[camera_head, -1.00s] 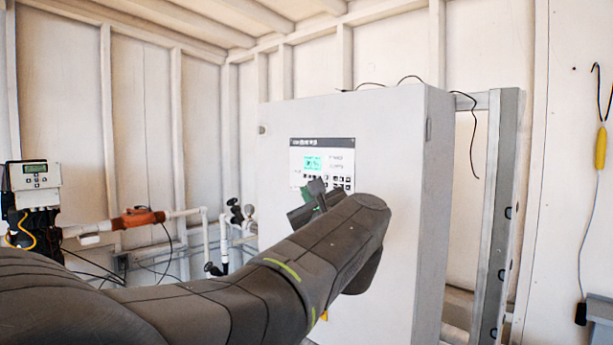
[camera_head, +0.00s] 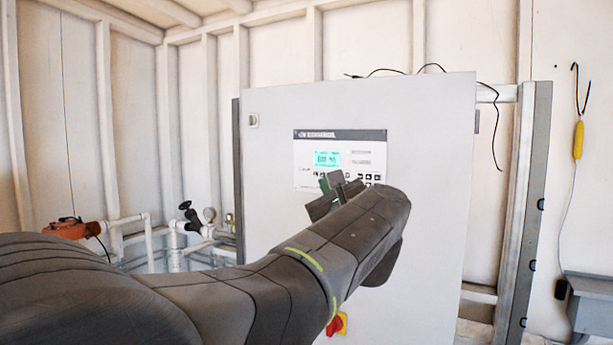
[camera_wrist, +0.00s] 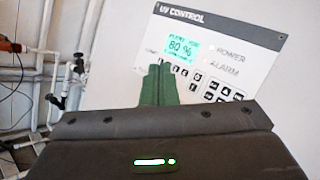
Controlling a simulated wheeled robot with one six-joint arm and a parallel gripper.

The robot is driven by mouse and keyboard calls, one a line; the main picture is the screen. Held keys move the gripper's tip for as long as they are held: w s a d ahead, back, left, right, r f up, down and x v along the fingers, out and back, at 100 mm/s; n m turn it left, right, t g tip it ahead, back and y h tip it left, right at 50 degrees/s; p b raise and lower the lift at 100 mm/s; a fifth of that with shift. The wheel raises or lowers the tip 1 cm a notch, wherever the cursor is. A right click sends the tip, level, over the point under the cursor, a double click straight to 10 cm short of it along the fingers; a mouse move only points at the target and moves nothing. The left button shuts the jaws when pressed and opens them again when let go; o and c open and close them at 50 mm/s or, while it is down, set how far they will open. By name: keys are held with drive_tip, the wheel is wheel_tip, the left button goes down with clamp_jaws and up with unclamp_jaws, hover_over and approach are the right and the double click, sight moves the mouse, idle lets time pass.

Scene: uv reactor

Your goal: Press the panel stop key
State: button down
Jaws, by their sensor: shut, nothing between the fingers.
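The UV control panel (camera_head: 341,158) is a white plate with a dark header on the front of a large pale cabinet. Its lit green display (camera_wrist: 184,45) reads about 80 % in the wrist view. Rows of small square keys (camera_wrist: 223,90) lie below the display; I cannot tell which is the stop key, and some keys are hidden behind my fingers. My gripper (camera_wrist: 160,70) has green fingers, held together and empty, in front of the lower left of the panel. Contact with the panel cannot be told.
The cabinet (camera_head: 268,220) fills the middle. A red and yellow rotary switch (camera_head: 337,323) sits low on its front. White pipes with valves (camera_head: 190,225) and an orange fitting (camera_head: 72,229) are at the left. A metal frame post (camera_head: 527,200) stands at the right.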

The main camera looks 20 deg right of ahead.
sight(347, 175)
drive_tip(key=w+d+p, duration=0.1)
drive_tip(key=w+d, duration=0.4)
drive_tip(key=d, duration=0.1)
drive_tip(key=shift+w+d, duration=0.3)
drive_tip(key=shift+w, duration=0.1)
drive_tip(key=shift+w+d, duration=0.1)
idle(2.2)
drive_tip(key=shift+w+d, duration=0.15)
drive_tip(key=shift+d, duration=0.05)
drive_tip(key=shift+w+d, duration=0.15)
drive_tip(key=shift+d, duration=0.05)
idle(0.6)
drive_tip(key=shift+s+a, duration=0.45)
drive_tip(key=shift+a, duration=0.1)
